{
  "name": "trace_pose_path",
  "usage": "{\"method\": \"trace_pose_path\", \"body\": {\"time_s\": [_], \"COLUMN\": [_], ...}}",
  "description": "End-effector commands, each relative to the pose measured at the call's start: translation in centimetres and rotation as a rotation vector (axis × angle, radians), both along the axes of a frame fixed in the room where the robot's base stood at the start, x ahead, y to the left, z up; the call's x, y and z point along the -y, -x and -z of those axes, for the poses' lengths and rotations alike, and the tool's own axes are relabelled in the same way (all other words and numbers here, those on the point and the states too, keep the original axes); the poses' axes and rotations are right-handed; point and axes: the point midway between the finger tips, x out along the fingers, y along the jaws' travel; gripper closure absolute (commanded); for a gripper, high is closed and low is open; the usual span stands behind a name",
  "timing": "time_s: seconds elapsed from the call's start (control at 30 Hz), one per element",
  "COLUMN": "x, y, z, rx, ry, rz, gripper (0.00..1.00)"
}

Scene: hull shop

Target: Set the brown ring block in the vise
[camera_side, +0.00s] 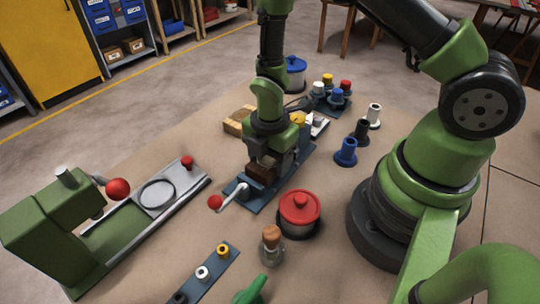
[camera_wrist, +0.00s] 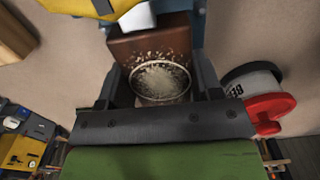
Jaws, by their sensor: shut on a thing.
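My gripper (camera_side: 264,158) points down over the vise and is shut on the brown ring block (camera_side: 261,172). In the wrist view the block (camera_wrist: 150,44) sits between the two dark fingers of my gripper (camera_wrist: 161,85), with a pale, speckled round ring facing the camera. The vise (camera_side: 262,198) has a blue-grey base and a silver lever ending in a red ball (camera_side: 215,202). My gripper hides much of the vise and its jaws. I cannot tell whether the block touches the vise or is held just above it.
A red-lidded pot (camera_side: 299,208) stands close in front of the vise. A green press (camera_side: 62,222) with a red ball is at the left. A blue spool (camera_side: 346,152) stands to the right, with a wooden block (camera_side: 238,121) behind. Bare table lies between press and vise.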

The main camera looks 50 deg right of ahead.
Motion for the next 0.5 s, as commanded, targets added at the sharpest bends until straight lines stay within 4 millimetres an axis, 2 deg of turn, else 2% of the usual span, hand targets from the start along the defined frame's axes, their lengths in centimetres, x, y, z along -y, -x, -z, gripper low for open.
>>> {"method": "trace_pose_path", "body": {"time_s": [0.23, 0.27, 0.3, 0.5], "x": [0.0, 0.0, 0.0, 0.0], "y": [-0.02, -0.03, -0.03, -0.01], "z": [0.53, 0.49, 0.48, 0.47], "rx": [0.0, 0.001, 0.001, 0.0], "ry": [0.0, 0.0, 0.0, 0.0], "rz": [0.0, 0.0, 0.0, 0.0], "gripper": [0.66, 0.34, 0.3, 0.3]}}
